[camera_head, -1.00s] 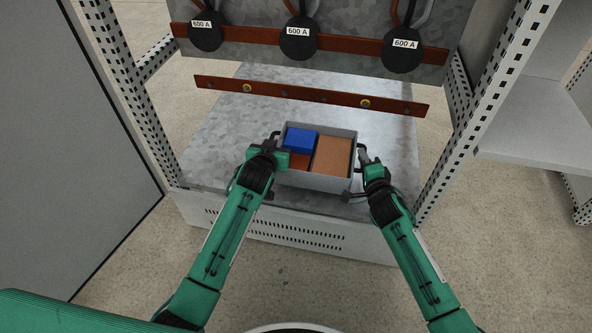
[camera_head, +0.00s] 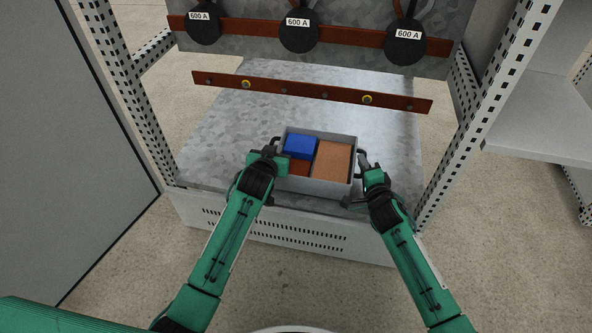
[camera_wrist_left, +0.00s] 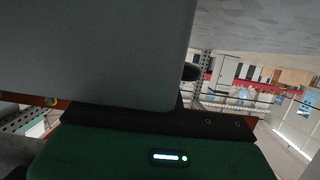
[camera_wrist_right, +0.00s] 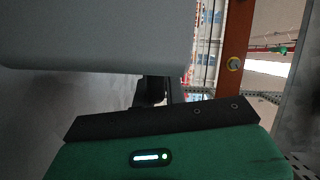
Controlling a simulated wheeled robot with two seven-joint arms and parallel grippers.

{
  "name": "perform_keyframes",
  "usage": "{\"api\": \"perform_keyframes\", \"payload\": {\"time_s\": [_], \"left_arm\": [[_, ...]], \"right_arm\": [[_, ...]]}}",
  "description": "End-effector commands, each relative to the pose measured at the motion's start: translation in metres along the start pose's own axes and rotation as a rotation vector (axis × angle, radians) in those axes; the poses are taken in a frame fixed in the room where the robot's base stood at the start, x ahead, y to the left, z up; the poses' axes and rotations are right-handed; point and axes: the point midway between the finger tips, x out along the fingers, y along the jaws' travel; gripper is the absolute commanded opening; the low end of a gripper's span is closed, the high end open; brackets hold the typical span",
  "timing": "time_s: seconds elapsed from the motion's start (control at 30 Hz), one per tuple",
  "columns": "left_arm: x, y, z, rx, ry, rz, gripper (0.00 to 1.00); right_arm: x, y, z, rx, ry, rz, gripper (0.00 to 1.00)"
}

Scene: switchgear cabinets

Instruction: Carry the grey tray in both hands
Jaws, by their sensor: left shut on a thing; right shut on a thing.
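The grey tray (camera_head: 318,189) is in the head view, over the front of the cabinet's metal floor. It holds a blue block (camera_head: 300,146), a tan block (camera_head: 332,160) and a reddish-brown piece (camera_head: 299,167). My left gripper (camera_head: 272,148) is shut on the tray's left handle, and my right gripper (camera_head: 363,163) is shut on its right handle. The tray wall fills much of the left wrist view (camera_wrist_left: 95,50) and the right wrist view (camera_wrist_right: 95,35). I cannot tell whether the tray touches the floor plate.
A copper bar (camera_head: 310,92) crosses the cabinet behind the tray. Above it hang several round black parts marked 600 A (camera_head: 299,33). Perforated posts stand at the left (camera_head: 130,90) and right (camera_head: 485,105). The metal floor plate (camera_head: 225,140) is bare around the tray.

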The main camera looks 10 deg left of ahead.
Motion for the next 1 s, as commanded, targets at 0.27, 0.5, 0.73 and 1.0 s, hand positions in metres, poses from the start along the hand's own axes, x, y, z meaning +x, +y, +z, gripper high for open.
{"api": "perform_keyframes", "payload": {"time_s": [0.27,0.5,0.73,1.0], "left_arm": [[0.003,0.0,0.005,0.0,0.011,0.001,0.0],[0.003,-0.001,0.008,0.0,0.001,-0.001,0.27],[0.001,-0.001,0.009,0.001,-0.001,-0.002,0.27],[-0.036,0.0,0.009,0.0,0.001,0.0,0.27]], "right_arm": [[0.002,0.007,0.002,-0.001,0.0,-0.008,0.0],[0.001,0.009,0.002,0.0,0.0,0.0,0.34],[0.001,0.009,0.002,0.0,0.0,0.0,0.34],[0.001,0.009,0.002,0.0,0.0,0.0,0.34]]}}
